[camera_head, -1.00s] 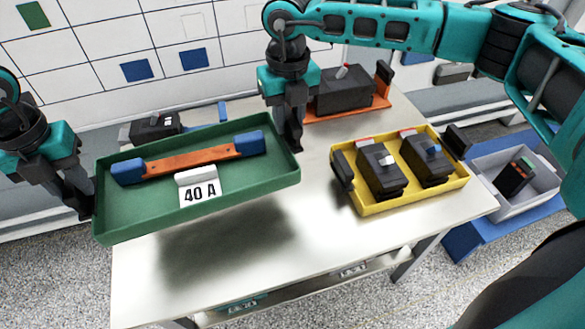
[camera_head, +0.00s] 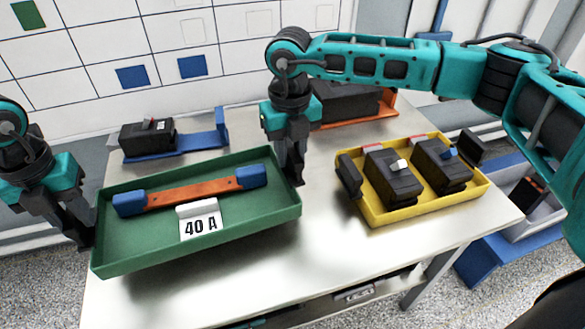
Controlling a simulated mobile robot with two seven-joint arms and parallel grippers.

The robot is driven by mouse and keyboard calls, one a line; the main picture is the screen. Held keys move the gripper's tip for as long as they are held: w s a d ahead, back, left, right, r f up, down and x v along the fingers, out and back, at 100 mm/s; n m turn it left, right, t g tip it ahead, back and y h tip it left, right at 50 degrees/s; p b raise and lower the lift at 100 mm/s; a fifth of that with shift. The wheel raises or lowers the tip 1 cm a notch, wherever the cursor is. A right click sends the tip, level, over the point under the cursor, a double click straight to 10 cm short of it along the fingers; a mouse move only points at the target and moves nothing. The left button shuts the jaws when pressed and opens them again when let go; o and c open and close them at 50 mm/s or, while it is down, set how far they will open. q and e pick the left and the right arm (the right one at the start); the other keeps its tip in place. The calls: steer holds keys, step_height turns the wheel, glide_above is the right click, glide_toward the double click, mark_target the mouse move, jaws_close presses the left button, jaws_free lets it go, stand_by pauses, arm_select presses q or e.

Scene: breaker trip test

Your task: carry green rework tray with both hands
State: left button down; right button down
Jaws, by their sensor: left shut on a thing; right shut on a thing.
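The green rework tray (camera_head: 122,262) is at the left front of the white table, about level. An orange bar with blue ends (camera_head: 190,193) and a white "40 A" label (camera_head: 200,226) lie inside it. My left gripper (camera_head: 86,238) is shut on the tray's left end. My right gripper (camera_head: 296,178) is shut on the tray's right end. The fingertips are partly hidden by the tray walls. I cannot tell for sure whether the tray's underside touches the table.
A yellow tray (camera_head: 408,213) with two black breakers (camera_head: 392,177) stands to the right. A blue fixture with a black breaker (camera_head: 147,136) and an orange fixture (camera_head: 345,118) are behind. A grey bin (camera_head: 525,222) on a blue stand is at far right. Table (camera_head: 330,250) is clear in front.

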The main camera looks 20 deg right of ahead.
mark_target(86, 232)
arm_select(q)
steer(key=shift+f, duration=0.1)
arm_select(e)
steer(key=shift+f, duration=0.15)
